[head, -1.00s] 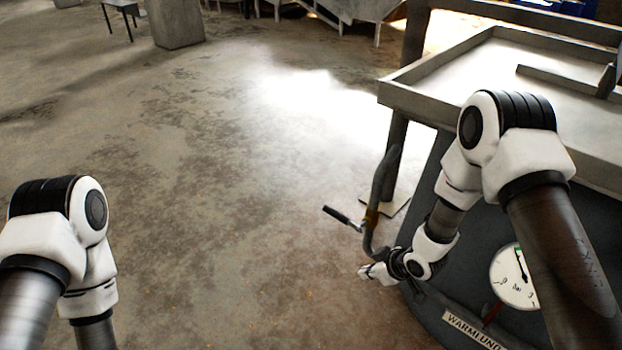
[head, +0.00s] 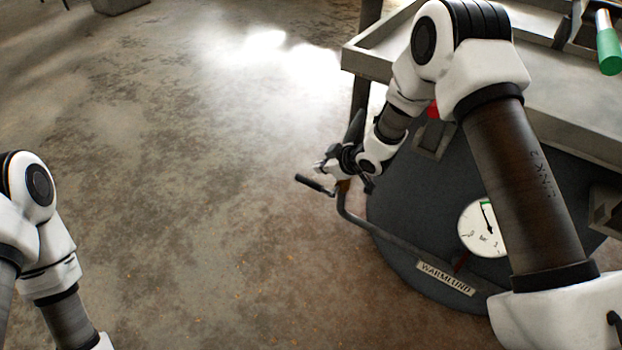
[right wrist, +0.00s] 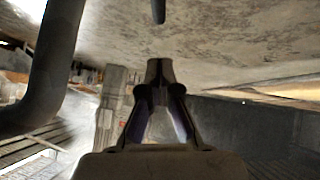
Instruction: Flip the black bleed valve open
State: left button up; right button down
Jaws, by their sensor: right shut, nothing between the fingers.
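The black bleed valve lever (head: 316,185) sticks out to the left from a bent dark pipe (head: 375,230) beside the round dark vessel. My right gripper (head: 322,167) is shut and empty, just above the lever in the head view. Whether it touches the lever cannot be told. In the right wrist view the shut fingertips (right wrist: 160,70) point at the floor. A thick dark pipe (right wrist: 52,65) stands at left there, and a dark rod end (right wrist: 158,10), likely the lever, lies ahead of the tips. My left gripper is out of view; only its arm shows.
The dark vessel (head: 400,215) carries a white dial gauge (head: 480,226) and a WARMLUND plate (head: 446,279). A metal-edged table (head: 365,66) stands above it, with a green handle (head: 608,50) at right. Open concrete floor (head: 180,150) lies to the left.

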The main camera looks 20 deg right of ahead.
aim_at(305, 179)
jog(key=shift+w+a+f+b, duration=0.35)
jog(key=shift+w+f, duration=0.4)
jog(key=shift+f, duration=0.65)
jog(key=shift+w+a+f+b, duration=0.1)
jog(key=shift+w+f+b, duration=0.45)
jog(key=shift+f, duration=0.8)
jog(key=shift+w+a+f+b, duration=0.25)
jog(key=shift+w+f, duration=0.65)
jog(key=shift+f, duration=0.5)
jog(key=shift+s+r, duration=0.1)
